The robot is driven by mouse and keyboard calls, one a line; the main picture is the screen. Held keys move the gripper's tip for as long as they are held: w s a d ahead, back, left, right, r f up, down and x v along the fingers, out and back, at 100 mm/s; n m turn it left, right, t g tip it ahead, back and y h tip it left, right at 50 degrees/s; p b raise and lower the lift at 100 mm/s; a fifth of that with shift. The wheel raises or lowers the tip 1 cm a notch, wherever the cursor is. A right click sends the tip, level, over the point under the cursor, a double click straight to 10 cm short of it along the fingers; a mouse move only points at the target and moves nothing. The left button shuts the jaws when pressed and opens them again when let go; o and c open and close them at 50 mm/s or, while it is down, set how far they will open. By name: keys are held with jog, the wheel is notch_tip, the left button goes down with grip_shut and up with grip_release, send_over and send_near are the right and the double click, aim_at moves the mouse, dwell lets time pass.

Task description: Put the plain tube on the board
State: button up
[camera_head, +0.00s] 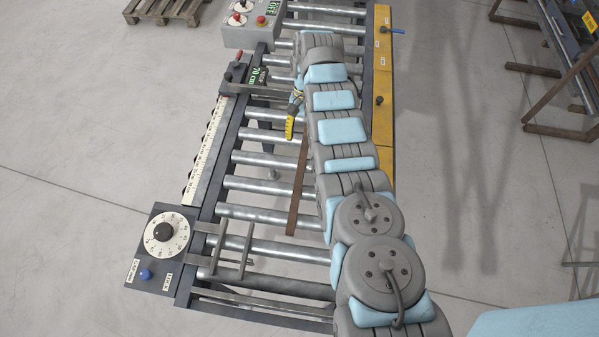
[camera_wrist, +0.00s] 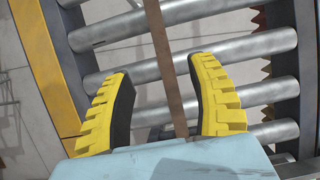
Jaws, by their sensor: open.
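A long, narrow, rust-brown bar (camera_head: 298,190) lies lengthwise across several rollers in the head view. It may be the plain tube, but I cannot be sure. My gripper (camera_head: 291,123) is over the rollers at the bar's far part, with one yellow finger showing; my arm hides the rest. In the wrist view, the bar (camera_wrist: 168,70) runs between the two open yellow fingers of my gripper (camera_wrist: 165,95), closer to the right finger. The fingers look apart from it. I cannot tell which surface is the board.
Metal rollers (camera_head: 262,186) fill the conveyor frame. A yellow side panel (camera_head: 382,150) runs along its right. A dial box (camera_head: 160,245) stands at the near left, a scale (camera_head: 207,150) along the left and a control box (camera_head: 248,25) at the far end. A dark rack (camera_head: 570,50) stands right.

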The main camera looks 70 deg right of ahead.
jog(key=b, duration=0.1)
send_near(300, 173)
jog(key=x, duration=0.5)
jog(key=shift+f, duration=0.15)
jog(key=shift+a+f, duration=0.1)
jog(key=shift+a+f, duration=0.2)
jog(key=shift+f, duration=0.3)
jog(key=shift+s+a+f, duration=0.2)
jog(key=shift+f, duration=0.05)
jog(key=shift+p+x, duration=0.5)
jog(key=shift+x, duration=1.05)
jog(key=shift+w, duration=0.1)
grip_shut()
